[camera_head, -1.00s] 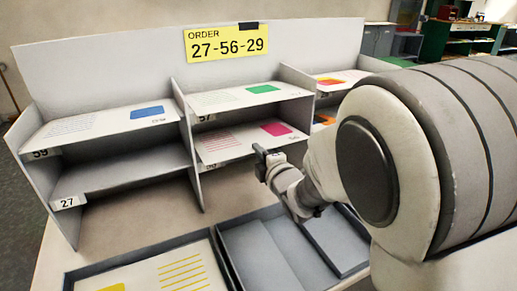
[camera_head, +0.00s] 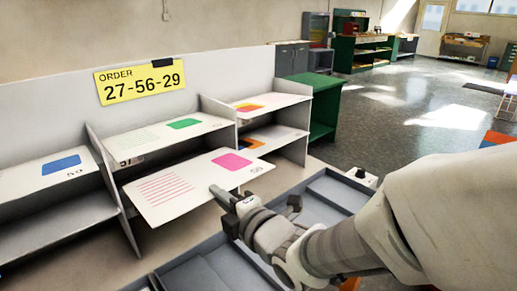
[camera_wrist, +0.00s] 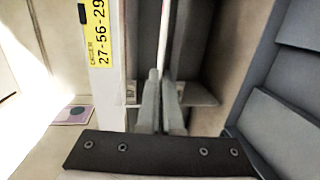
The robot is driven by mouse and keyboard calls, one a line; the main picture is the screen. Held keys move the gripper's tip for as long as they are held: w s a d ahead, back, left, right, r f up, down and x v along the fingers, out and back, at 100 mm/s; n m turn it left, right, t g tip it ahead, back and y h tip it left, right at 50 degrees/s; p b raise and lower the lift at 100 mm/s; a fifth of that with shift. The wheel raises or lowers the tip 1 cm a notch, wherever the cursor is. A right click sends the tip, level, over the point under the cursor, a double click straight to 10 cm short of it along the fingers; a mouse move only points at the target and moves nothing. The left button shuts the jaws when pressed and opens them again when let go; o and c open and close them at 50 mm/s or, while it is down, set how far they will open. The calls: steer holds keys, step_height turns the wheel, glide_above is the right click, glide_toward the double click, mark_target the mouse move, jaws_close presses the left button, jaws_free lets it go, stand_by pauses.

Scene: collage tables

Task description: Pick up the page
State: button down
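A white page (camera_head: 190,188) with red lines and a pink square sticks out of the lower middle compartment of the shelf rack, its front edge beyond the shelf front. My gripper (camera_head: 224,194) is at this front edge. In the wrist view the page (camera_wrist: 165,38) shows edge-on as a thin white strip running between the fingers of my gripper (camera_wrist: 162,92), which are close together on it. The yellow order card (camera_head: 139,82) on the rack's back panel reads 27-56-29.
Pages with a green square (camera_head: 184,124), a blue square (camera_head: 62,165) and an orange-red shape (camera_head: 246,107) lie on other shelves. A grey divided tray (camera_head: 340,194) stands in front of the rack, partly behind my arm. A green cabinet (camera_head: 322,103) stands beyond.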

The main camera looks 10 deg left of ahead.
steer(key=b+v, duration=0.2)
steer(key=b, duration=0.1)
steer(key=f+b+v, duration=0.1)
steer(key=b+v, duration=0.1)
steer(key=b, duration=0.1)
steer(key=shift+s+d, duration=0.15)
steer(key=shift+d, duration=0.25)
